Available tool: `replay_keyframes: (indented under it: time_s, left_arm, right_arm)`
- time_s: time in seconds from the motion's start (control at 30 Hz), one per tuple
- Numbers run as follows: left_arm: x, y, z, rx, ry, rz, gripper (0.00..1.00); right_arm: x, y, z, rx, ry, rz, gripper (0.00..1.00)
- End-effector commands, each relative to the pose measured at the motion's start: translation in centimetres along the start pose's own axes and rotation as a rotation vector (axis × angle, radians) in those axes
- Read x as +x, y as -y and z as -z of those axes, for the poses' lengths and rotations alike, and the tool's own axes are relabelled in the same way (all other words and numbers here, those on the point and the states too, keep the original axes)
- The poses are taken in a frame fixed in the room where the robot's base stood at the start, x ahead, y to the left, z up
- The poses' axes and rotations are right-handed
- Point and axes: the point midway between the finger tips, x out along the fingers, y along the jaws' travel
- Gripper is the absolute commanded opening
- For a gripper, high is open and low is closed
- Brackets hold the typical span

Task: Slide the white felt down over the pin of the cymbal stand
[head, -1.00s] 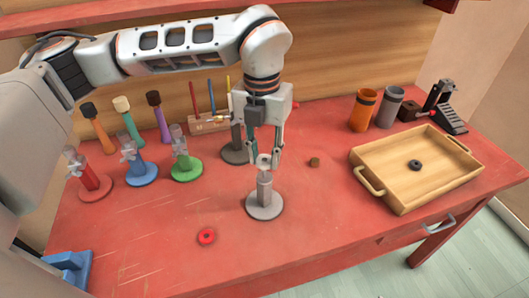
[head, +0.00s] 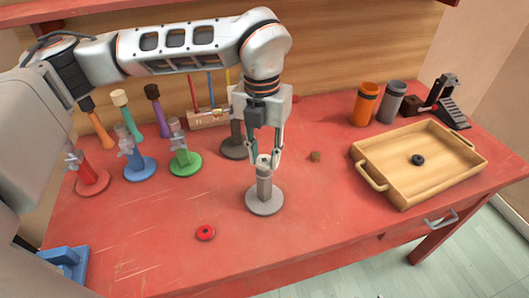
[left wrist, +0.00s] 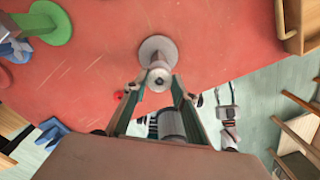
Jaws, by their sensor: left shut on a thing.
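My left gripper (head: 263,162) is shut on the white felt (head: 263,159), a small pale ring, at the top of the grey cymbal stand (head: 264,186). The stand is upright on a round grey base. In the left wrist view the felt (left wrist: 159,79) lies between the fingertips, with a dark spot at its centre, and the stand's base (left wrist: 158,47) shows beyond it. The felt is in line with the stand's post. I cannot tell how far the pin is through it, as felt and fingers hide it. My right gripper is in neither view.
A red ring (head: 205,232) lies in front on the red table (head: 330,220). A wooden tray (head: 392,192) holds a dark ring. Red, blue and green stands (head: 185,163) are at left; another grey stand (head: 234,149) is behind.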

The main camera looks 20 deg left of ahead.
Motion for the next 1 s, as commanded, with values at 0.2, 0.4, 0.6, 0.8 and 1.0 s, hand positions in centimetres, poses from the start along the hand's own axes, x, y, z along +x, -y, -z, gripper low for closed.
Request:
replay_keyframes:
  time_s: [0.2, 0.4, 0.6, 0.8, 1.0]
  left_arm:
    - [0.6, 0.0, 0.0, 0.000, 0.000, 0.000, 0.20]
    - [1.0, 0.0, 0.0, 0.000, 0.000, 0.000, 0.20]
    - [1.5, -0.1, 0.0, 0.000, 0.000, 0.000, 0.20]
    - [1.9, -0.1, 0.0, 0.000, 0.000, 0.000, 0.20]
    - [2.0, -0.1, 0.0, 0.000, 0.000, 0.000, 0.46]
  right_arm:
    - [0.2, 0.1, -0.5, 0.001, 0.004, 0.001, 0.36]
    - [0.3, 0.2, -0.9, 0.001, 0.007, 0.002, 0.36]
    - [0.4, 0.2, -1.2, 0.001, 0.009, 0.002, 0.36]
    - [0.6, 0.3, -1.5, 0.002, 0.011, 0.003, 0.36]
    - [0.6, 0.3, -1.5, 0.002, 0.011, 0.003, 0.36]
